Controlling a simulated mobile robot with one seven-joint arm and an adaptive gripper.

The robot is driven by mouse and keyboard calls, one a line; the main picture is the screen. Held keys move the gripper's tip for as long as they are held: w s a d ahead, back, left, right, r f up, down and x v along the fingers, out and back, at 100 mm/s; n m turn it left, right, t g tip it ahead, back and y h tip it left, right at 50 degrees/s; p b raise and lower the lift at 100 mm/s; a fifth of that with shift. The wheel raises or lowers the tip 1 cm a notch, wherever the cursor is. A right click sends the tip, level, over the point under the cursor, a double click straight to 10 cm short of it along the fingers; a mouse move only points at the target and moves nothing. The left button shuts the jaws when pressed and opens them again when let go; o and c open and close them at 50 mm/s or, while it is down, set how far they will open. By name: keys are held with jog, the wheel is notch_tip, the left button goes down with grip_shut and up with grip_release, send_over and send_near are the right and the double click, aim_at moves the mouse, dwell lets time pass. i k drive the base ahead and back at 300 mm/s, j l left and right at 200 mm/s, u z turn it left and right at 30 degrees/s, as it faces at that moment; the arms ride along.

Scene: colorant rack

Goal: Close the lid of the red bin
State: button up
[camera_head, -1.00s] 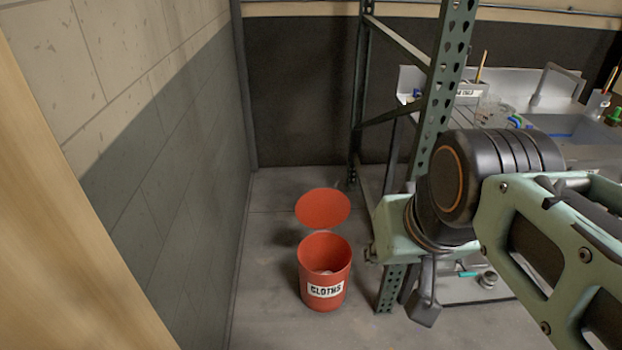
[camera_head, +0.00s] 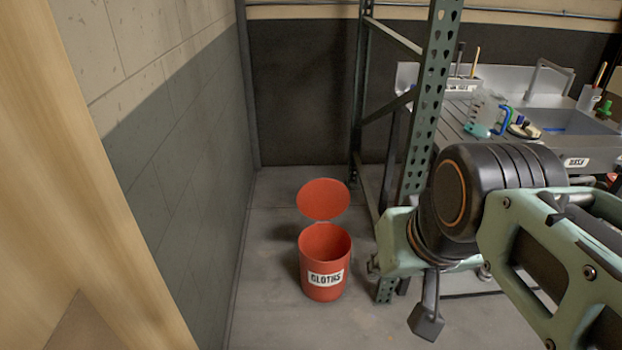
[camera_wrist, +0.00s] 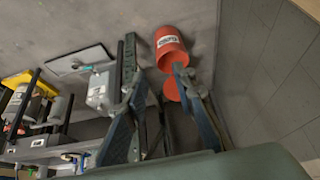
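The red bin (camera_head: 325,293) with the "CLOTHS" label stands upright on the floor between the left wall and the shelf frame. Its red round lid (camera_head: 323,199) is open, standing up at the far side of the rim. In the wrist view the bin (camera_wrist: 181,55) and part of the lid (camera_wrist: 171,91) show beyond my gripper (camera_wrist: 160,76). My gripper's two fingers are spread apart with nothing held between them. In the head view my arm is to the right of the bin, with one finger hanging down; the other finger is hard to make out.
A green perforated shelf post (camera_head: 429,110) stands right of the bin, close behind my arm. A metal sink counter (camera_head: 455,115) with a jug (camera_head: 487,112) is at the right. The grey wall (camera_head: 190,170) and a wooden edge (camera_head: 75,150) bound the left. Floor before the bin is clear.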

aim_at(324, 200)
jog(key=i+j+z, duration=0.2)
jog(key=i, duration=0.7)
jog(key=i+j+z, duration=0.15)
jog(key=i, duration=0.2)
jog(key=i+j+z, duration=0.15)
jog(key=i+j, duration=0.2)
jog(key=i+l+u, duration=0.1)
jog(key=i, duration=0.25)
